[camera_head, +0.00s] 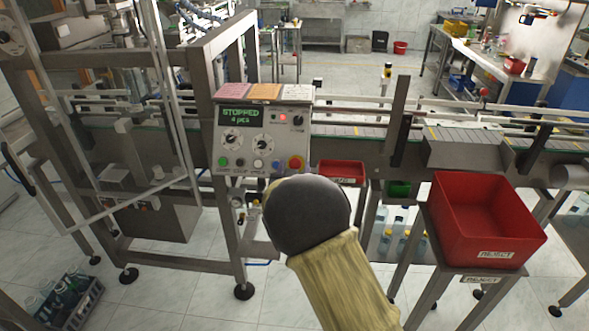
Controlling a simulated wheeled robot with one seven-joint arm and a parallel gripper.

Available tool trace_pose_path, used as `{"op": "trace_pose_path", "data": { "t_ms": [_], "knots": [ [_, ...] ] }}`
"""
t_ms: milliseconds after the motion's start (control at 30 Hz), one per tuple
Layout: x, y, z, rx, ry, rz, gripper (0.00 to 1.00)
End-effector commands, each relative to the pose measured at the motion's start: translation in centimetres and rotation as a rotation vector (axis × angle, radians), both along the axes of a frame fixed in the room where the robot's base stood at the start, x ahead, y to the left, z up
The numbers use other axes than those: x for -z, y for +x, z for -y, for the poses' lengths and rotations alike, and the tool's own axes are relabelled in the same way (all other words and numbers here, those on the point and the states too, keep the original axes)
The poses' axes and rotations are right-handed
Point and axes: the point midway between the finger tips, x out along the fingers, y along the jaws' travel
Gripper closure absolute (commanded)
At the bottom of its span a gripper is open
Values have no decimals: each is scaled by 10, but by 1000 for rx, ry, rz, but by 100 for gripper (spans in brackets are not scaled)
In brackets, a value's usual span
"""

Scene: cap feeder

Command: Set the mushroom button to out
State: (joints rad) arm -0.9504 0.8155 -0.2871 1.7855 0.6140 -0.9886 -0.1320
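The mushroom button (295,162) is a red round head on a yellow surround at the lower right corner of the grey control panel (241,146). From this view I cannot tell whether it is pressed in or out. The panel's display (241,116) reads STOPPED above a smaller line. My arm, with a dark rounded joint and a yellowish sleeve, rises from the bottom of the picture and ends just below the button in the image. My gripper cannot be seen; it may be hidden behind the arm.
The panel also has green, black, white and blue buttons and dark knobs (263,143). A conveyor (465,135) runs to the right. A red reject bin (485,238) stands on a stand at right. A bottle crate (65,301) is on the floor at lower left.

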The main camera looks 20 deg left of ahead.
Motion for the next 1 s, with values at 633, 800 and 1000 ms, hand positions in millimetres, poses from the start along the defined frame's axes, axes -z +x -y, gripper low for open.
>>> {"op": "trace_pose_path", "data": {
  "t_ms": [633, 800, 1000],
  "knots": [
    [2, -41, 9, -2, 0, -1, 47],
    [2, -72, 16, -3, 1, -1, 47],
    [2, -111, 26, -3, 0, -2, 47]
  ]
}}
